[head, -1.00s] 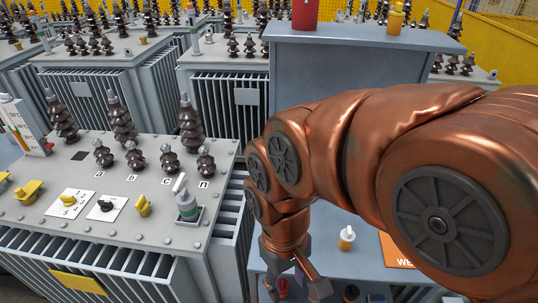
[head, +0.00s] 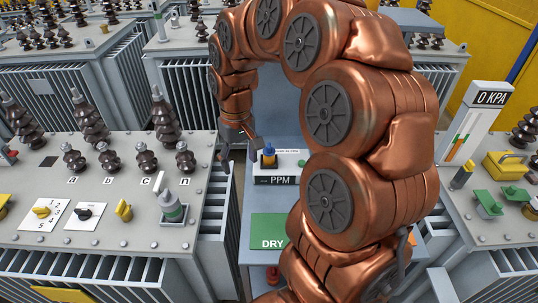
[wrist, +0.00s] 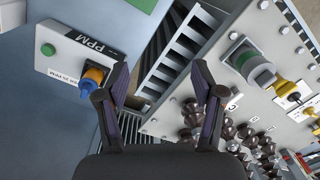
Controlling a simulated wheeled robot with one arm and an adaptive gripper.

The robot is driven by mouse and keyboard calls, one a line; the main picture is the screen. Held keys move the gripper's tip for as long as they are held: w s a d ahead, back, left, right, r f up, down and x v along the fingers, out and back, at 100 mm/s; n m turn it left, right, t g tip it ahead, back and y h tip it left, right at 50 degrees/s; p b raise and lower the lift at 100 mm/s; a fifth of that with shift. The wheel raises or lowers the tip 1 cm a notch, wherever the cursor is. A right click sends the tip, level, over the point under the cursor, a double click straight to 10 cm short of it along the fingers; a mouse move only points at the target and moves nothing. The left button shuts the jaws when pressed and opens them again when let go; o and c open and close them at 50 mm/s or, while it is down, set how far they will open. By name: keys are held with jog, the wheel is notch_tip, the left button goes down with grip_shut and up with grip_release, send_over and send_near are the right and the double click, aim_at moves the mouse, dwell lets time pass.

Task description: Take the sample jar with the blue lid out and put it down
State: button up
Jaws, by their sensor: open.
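The sample jar with the blue lid (head: 269,157) stands upright in the white PPM unit (head: 290,178), with an amber body below the lid. In the wrist view the jar (wrist: 91,78) is at the left, at the unit's edge. My gripper (head: 238,150) is open and empty, just left of the jar in the head view. In the wrist view my gripper (wrist: 161,72) has its two fingers spread, with the jar outside them beside the left finger. The jar's lower end is hidden in the unit.
A green DRY panel (head: 270,231) lies in front of the unit. A gauge post reading 0 KPA (head: 474,125) stands at right. A gap separates the bench from the left transformer.

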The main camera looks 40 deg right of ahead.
jog(key=w+d+f+m, duration=0.1)
jog(key=w+d+f, duration=0.1)
jog(key=w+d, duration=0.45)
jog(key=m, duration=0.1)
send_over(269, 152)
jog(key=w, duration=0.1)
notch_tip(269, 152, down, 3)
jog(key=shift+w+a+f+p, duration=0.1)
jog(key=shift+w+f+p, duration=0.1)
jog(key=shift+p, duration=0.2)
jog(key=shift+d+f, duration=0.25)
jog(key=shift+f, duration=0.25)
jog(key=shift+f+p, duration=0.45)
jog(key=shift+f, duration=0.4)
jog(key=shift+s+d+f+p, duration=0.1)
jog(key=shift+d+f+p, duration=0.1)
jog(key=shift+f+p, duration=0.75)
jog(key=shift+s+d+f+p, duration=0.15)
jog(key=shift+f+p, duration=0.25)
jog(key=shift+f, duration=0.9)
jog(key=shift+w+f, duration=0.15)
jog(key=shift+f, duration=0.25)
jog(key=shift+c, duration=0.2)
